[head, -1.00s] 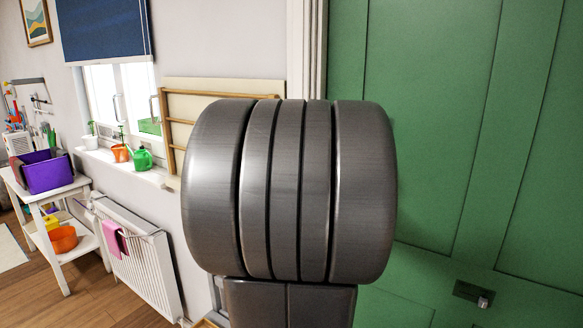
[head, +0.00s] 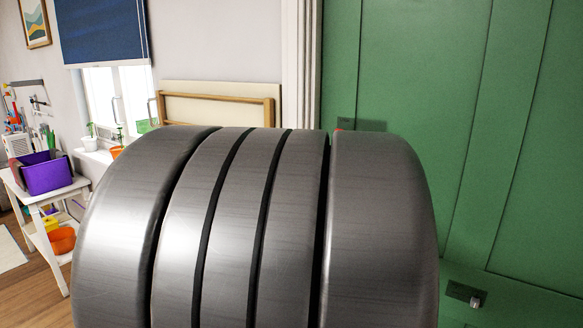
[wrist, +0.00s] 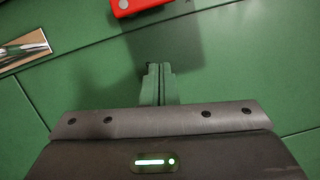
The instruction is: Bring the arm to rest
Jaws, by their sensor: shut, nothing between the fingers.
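In the wrist view my gripper (wrist: 160,84) is shut, with its two fingers together and nothing between them. It is in front of a green panelled surface. In the head view a large grey rounded link of my arm fills the lower middle and hides what is behind it. My gripper does not show in the head view.
A green panelled door (head: 410,80) with a metal handle (head: 476,302) stands at the right. A red object (wrist: 133,6) is at the wrist view's top edge. At the left, a white stand (head: 55,222) holds a purple box (head: 45,177); a window (head: 105,95) is behind.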

